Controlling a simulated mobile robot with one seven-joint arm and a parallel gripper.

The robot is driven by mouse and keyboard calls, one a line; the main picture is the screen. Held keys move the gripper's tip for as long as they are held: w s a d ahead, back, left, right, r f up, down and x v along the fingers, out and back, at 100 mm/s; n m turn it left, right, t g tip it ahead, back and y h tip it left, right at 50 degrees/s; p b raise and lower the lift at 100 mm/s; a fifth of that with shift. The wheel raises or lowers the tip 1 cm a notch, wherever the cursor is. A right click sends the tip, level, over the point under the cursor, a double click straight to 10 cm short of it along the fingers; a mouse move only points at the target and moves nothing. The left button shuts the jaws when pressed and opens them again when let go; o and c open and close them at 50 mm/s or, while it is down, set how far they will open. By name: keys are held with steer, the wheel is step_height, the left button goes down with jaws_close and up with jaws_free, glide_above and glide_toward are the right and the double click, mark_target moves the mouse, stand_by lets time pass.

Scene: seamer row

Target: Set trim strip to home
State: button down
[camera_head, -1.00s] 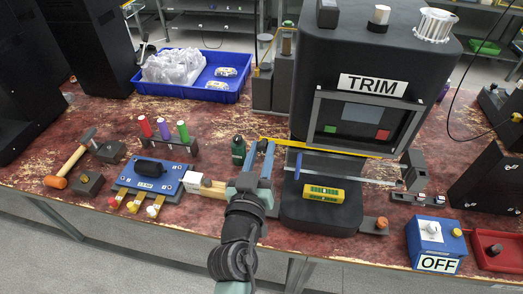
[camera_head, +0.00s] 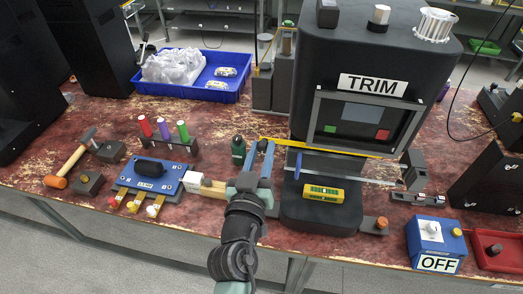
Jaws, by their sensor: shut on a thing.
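The machine labelled TRIM (camera_head: 372,86) stands right of centre. A long yellow strip (camera_head: 325,148) runs across its front below the window. Its left end meets the tips of my gripper (camera_head: 261,150). My gripper's two blue-grey fingers point away from me and appear shut on this end, though the contact is small and partly hidden. No label shows which part is the trim strip. A clear bar (camera_head: 350,177) with a blue piece (camera_head: 298,167) at its left end lies below the yellow strip. A yellow spirit level (camera_head: 323,192) rests on the machine's dark base.
Left of my gripper are a blue fixture (camera_head: 153,182), a wooden piece with a white block (camera_head: 197,184), a dark green bottle (camera_head: 238,150) and a mallet (camera_head: 70,160). A blue OFF box (camera_head: 434,240) stands at right. A blue tray (camera_head: 233,92) sits behind.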

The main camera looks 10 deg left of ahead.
stand_by(0.4)
steer(key=d+p, duration=0.1)
steer(key=d, duration=0.1)
steer(key=shift+d+r+p, duration=0.1)
steer(key=shift+d+p, duration=0.25)
steer(key=shift+d, duration=0.3)
steer(key=c, duration=0.7)
jaws_free()
steer(key=shift+o, duration=0.2)
steer(key=shift+s, duration=0.1)
steer(key=shift+s+f, duration=0.2)
steer(key=shift+f, duration=0.05)
steer(key=b, duration=0.5)
glide_toward(280, 143)
steer(key=s, duration=0.6)
steer(key=shift+s, duration=0.35)
